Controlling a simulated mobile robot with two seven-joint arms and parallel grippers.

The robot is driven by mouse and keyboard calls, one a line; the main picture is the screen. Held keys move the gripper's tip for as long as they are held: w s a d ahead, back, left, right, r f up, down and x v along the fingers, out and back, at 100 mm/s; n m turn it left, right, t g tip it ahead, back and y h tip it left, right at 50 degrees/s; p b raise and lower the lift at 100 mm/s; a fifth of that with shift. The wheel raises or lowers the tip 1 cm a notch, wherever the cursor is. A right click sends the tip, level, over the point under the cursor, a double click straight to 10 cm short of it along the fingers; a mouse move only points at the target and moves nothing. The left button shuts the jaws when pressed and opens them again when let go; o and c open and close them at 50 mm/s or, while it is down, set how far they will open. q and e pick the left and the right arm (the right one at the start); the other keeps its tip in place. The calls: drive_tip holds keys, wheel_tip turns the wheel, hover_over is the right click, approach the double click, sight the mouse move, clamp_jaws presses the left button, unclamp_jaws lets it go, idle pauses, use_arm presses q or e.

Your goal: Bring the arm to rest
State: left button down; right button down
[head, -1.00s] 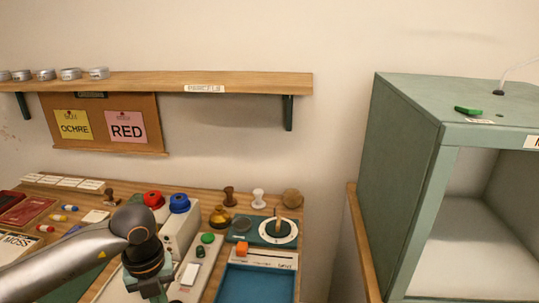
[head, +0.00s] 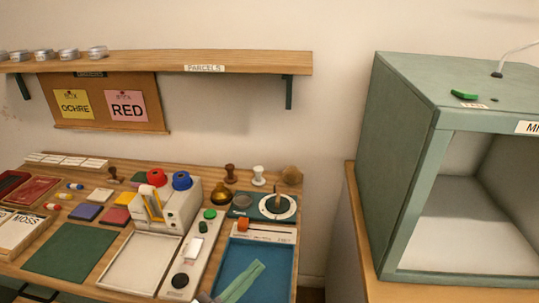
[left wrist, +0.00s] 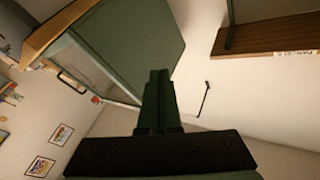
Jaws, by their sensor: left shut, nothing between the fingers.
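My left gripper (head: 257,267) shows at the bottom of the head view as pale green fingers over the blue tray (head: 284,277). Its arm is almost wholly out of the picture below. In the left wrist view the left gripper (left wrist: 158,75) has its two dark green fingers together, with nothing between them. My right gripper is not in view.
The wooden table (head: 88,283) holds a green mat (head: 70,250), a white tray (head: 140,263), ink pads, stamps and a machine with red and blue knobs (head: 181,181). A green open-fronted cabinet (head: 404,150) stands right; a shelf (head: 250,62) runs above.

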use_arm(q)
drive_tip(key=s+a+f+n+y, duration=0.2)
drive_tip(key=a+f+n+y, duration=0.55)
drive_tip(key=f, duration=0.35)
drive_tip(key=s+a+f+n+g+y, duration=0.2)
drive_tip(key=s+f, duration=0.4)
drive_tip(key=s+a+f+n+g+y, duration=0.2)
drive_tip(key=s+a+f+g, duration=0.1)
drive_tip(key=s+f, duration=0.3)
drive_tip(key=shift+s+a+f+g+p, duration=0.3)
drive_tip(key=shift+f+p, duration=0.15)
drive_tip(key=shift+f, duration=0.25)
